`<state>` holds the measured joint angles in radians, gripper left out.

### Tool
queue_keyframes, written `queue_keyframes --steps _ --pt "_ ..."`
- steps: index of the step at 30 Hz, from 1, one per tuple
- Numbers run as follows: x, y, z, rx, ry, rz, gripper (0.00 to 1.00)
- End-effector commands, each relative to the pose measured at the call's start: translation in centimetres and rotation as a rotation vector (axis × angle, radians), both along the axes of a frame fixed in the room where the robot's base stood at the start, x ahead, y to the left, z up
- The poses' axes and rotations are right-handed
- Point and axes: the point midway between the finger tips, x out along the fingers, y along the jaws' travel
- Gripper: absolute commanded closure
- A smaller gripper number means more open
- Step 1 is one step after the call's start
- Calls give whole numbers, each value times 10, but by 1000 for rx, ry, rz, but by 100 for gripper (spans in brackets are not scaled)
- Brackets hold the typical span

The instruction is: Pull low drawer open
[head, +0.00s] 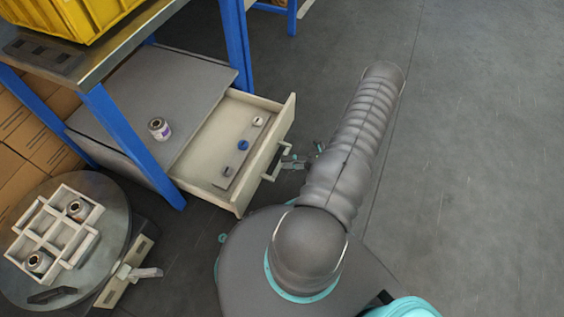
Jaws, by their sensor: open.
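The low drawer (210,165) stands out from the grey cabinet (195,78) under the blue-legged table. Its pale front panel faces right and bears a bar handle (270,163). Inside lies a flat strip with a blue round piece (243,145) and small grey and white pieces. My gripper (291,162) is at the handle, on its right side, with open jaws. It is small and partly hidden by my ribbed arm, so I cannot tell whether it touches the handle.
A round table (112,215) with a white divided tray (52,264) is at lower left. A yellow crate (62,22) sits on the upper table. Blue legs (130,145) flank the drawer. The floor at right is clear.

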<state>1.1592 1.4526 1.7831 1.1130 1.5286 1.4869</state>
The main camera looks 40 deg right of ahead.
Motion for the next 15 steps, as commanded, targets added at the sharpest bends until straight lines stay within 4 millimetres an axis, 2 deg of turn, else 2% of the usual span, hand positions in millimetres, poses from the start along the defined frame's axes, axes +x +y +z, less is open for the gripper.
queue_keyframes --steps 9,15 --pt "-41 -49 0 -3 -2 -4 58" --pt "-58 -68 0 -1 -2 -2 58"
